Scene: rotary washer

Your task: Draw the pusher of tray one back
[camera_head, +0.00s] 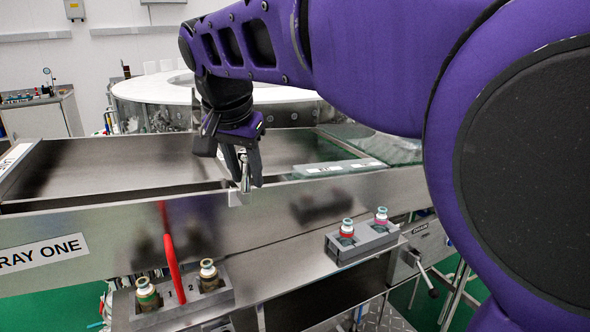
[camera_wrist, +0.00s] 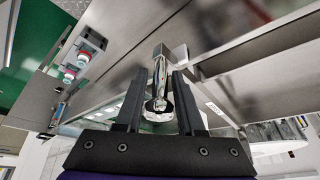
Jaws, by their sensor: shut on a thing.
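Tray one (camera_head: 100,165) is a long, shallow metal tray in the head view. Its front wall carries a label (camera_head: 42,253) of which "RAY ONE" shows. A metal pusher handle (camera_head: 244,178) stands upright at the tray's front rim, with a pale block (camera_head: 238,198) at its foot. My gripper (camera_head: 249,180) reaches down over the rim and is shut on this handle. In the wrist view my gripper (camera_wrist: 155,100) has its two dark fingers on either side of the silver handle (camera_wrist: 158,75). The fingers hide part of the handle.
A round washer table (camera_head: 165,88) stands behind the tray. In front, a holder (camera_head: 150,318) bears two capped vials beside a red lever (camera_head: 170,265). Another holder (camera_head: 345,250) with two vials sits to the right. A glass panel (camera_head: 375,145) lies beyond the tray's right end.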

